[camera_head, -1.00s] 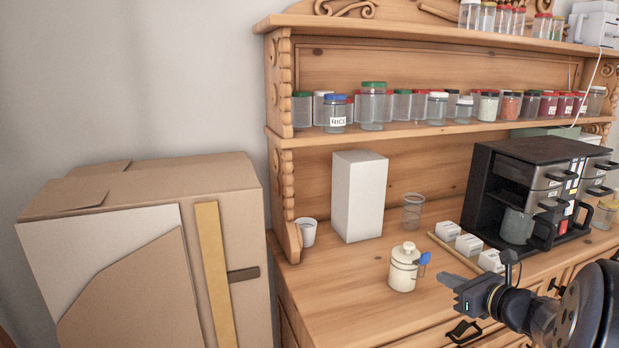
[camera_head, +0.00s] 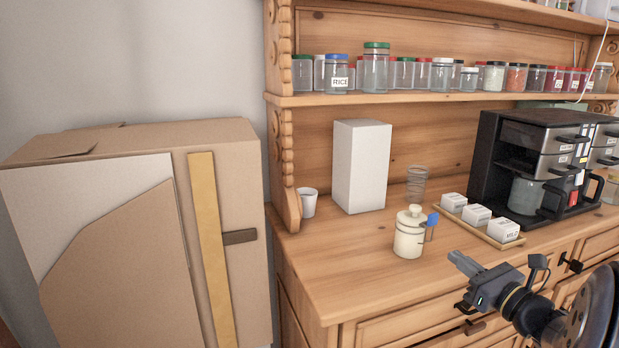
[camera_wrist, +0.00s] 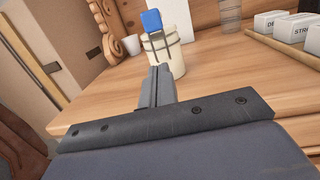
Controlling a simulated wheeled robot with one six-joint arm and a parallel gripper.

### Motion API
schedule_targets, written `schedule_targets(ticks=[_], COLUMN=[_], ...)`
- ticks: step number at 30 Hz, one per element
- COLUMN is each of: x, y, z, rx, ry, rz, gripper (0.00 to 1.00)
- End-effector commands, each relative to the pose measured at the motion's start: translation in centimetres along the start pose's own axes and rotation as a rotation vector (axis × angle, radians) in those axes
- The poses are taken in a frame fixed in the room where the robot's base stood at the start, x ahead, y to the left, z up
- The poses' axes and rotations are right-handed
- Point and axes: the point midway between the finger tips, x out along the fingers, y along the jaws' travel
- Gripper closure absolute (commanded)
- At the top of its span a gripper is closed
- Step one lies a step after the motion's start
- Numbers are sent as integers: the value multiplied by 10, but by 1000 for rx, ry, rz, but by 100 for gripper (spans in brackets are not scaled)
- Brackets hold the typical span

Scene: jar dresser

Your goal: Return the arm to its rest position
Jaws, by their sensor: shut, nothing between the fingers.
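My gripper (camera_head: 466,265) is shut and empty at the end of my arm, in front of the dresser's counter at the lower right of the head view. In the wrist view, its closed fingers (camera_wrist: 157,85) point toward a cream lidded jar (camera_wrist: 165,52). The jar (camera_head: 409,236) stands upright on the counter, apart from the gripper, to its left and farther back. A small blue-topped piece (camera_head: 433,219) is at the jar's right side, and it also shows in the wrist view (camera_wrist: 151,20).
The wooden dresser counter (camera_head: 345,270) is bare at its front left. Cardboard boxes (camera_head: 110,150) fill the left.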

Motion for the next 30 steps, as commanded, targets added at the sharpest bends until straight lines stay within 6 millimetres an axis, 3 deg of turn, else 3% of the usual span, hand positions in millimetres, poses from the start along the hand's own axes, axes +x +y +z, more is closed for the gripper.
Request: schedule_targets(ticks=[1,12,30], x=[-1,-3,-3], y=[0,0,0], z=[-8,-21,-22], rx=[1,0,0], ry=[-18,-146,-209], rz=[0,0,0], gripper=[100,100,100])
